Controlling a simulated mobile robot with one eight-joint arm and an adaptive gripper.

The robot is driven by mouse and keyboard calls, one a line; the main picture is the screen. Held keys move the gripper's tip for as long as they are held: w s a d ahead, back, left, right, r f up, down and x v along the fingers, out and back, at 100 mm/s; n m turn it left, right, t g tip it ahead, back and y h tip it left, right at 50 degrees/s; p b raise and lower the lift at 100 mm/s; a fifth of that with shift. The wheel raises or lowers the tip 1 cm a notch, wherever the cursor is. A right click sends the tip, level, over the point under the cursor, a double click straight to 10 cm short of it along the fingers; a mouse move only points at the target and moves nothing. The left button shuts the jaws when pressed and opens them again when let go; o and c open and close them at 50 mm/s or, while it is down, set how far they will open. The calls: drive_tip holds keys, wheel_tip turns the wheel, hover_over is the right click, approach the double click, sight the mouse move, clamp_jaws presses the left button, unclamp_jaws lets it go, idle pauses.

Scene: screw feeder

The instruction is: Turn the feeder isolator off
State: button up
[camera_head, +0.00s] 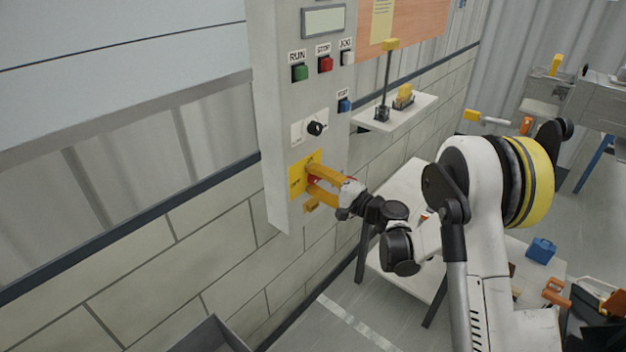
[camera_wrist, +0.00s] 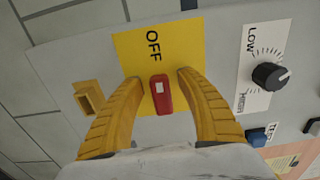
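The isolator is a red handle (camera_wrist: 161,95) with a white mark, on a yellow plate (camera_wrist: 143,42) marked OFF. In the wrist view the handle's length runs roughly up and down the picture, its upper end toward the OFF lettering. The yellow plate (camera_head: 297,180) also shows low on the grey panel in the head view. My gripper (camera_wrist: 158,80) has its yellow fingers on either side of the handle, with visible gaps, so it is open around it. In the head view my gripper (camera_head: 311,179) is at the plate and mostly hides the handle.
A black knob (camera_head: 316,128) marked LOW and HIGH sits above the isolator. Green RUN (camera_head: 300,73), red STOP (camera_head: 326,64) and blue (camera_head: 344,105) buttons are higher up. A yellow block (camera_wrist: 88,97) sticks out beside the plate. A small shelf (camera_head: 398,114) stands right of the panel.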

drive_tip(key=shift+s+d, duration=0.1)
drive_tip(key=shift+d, duration=0.05)
drive_tip(key=v, duration=1.1)
drive_tip(key=shift+s+d, duration=0.25)
drive_tip(key=shift+s, duration=0.05)
drive_tip(key=s+r+n+g+h, duration=0.3)
drive_tip(key=s+r+h, duration=0.3)
drive_tip(key=s, duration=0.4)
drive_tip(key=s+d+n+h, duration=0.2)
drive_tip(key=s+d+h, duration=0.2)
drive_tip(key=s, duration=0.6)
drive_tip(key=s+d+n+h, duration=0.2)
drive_tip(key=s+d+h, duration=0.2)
drive_tip(key=s+d, duration=0.5)
drive_tip(key=shift+s+g, duration=0.4)
drive_tip(key=shift+s, duration=0.3)
